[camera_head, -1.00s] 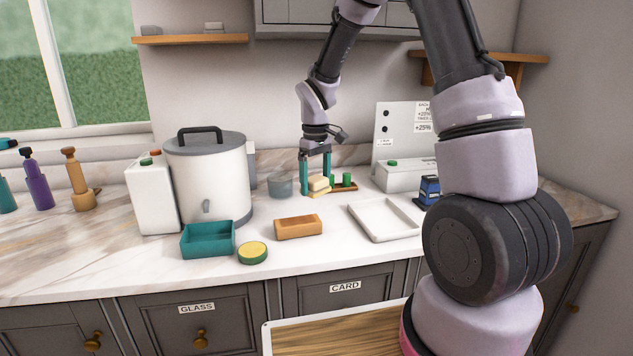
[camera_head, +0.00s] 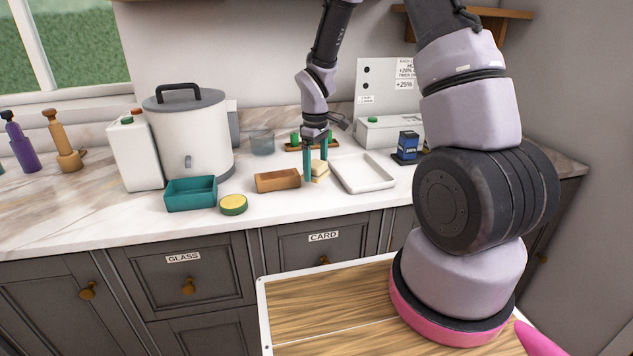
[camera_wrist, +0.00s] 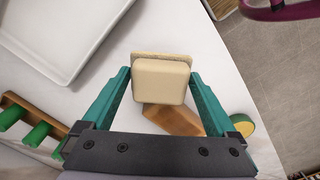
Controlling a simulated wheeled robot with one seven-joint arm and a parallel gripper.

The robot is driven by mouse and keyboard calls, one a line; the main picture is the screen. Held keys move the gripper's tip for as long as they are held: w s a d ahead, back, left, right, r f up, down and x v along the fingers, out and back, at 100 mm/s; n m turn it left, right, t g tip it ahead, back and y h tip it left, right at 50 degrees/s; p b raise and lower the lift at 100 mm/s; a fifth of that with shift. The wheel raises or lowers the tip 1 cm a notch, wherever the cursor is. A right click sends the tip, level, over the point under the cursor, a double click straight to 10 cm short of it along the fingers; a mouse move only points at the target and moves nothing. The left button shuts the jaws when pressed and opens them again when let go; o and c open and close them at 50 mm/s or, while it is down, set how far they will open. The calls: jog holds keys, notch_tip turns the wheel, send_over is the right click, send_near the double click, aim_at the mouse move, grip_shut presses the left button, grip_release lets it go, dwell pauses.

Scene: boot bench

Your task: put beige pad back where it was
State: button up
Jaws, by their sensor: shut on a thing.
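The beige pad (camera_head: 320,170) is a rounded beige block with a thinner tan layer along one side. My gripper (camera_head: 315,171) points down with its two teal fingers on either side of the pad and is shut on it. In the wrist view the pad (camera_wrist: 161,80) sits between the fingertips of my gripper (camera_wrist: 159,75). It is between the brown block (camera_head: 278,180) and the white tray (camera_head: 362,174), close to the block's right end. I cannot tell whether it touches the counter. In the wrist view the pad hides part of the brown block (camera_wrist: 176,118).
A wooden rack with green pegs (camera_head: 299,147) lies behind my gripper. A teal bin (camera_head: 190,195) and a round yellow-green sponge (camera_head: 233,204) stand left of the brown block. A white urn (camera_head: 190,135) is further back; a blue box (camera_head: 408,145) stands right of the tray.

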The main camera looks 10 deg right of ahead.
aim_at(316, 190)
jog(key=shift+f, duration=2.15)
jog(key=shift+f, duration=0.15)
jog(key=o, duration=0.9)
jog(key=shift+o, duration=0.2)
notch_tip(316, 190, up, 12)
jog(key=shift+r, duration=0.15)
jog(key=s+d+r+m+t+y, duration=0.1)
jog(key=s+d+r+m+t, duration=0.1)
jog(key=s+r+m, duration=0.4)
jog(key=s+d+r+m+t+y, duration=0.1)
jog(key=s+d+r+m+t, duration=0.2)
jog(key=s+r, duration=1.3)
notch_tip(316, 190, up, 3)
jog(key=m+t, duration=0.2)
jog(key=m, duration=0.2)
jog(key=shift+s+d, duration=0.15)
jog(key=shift+d, duration=0.2)
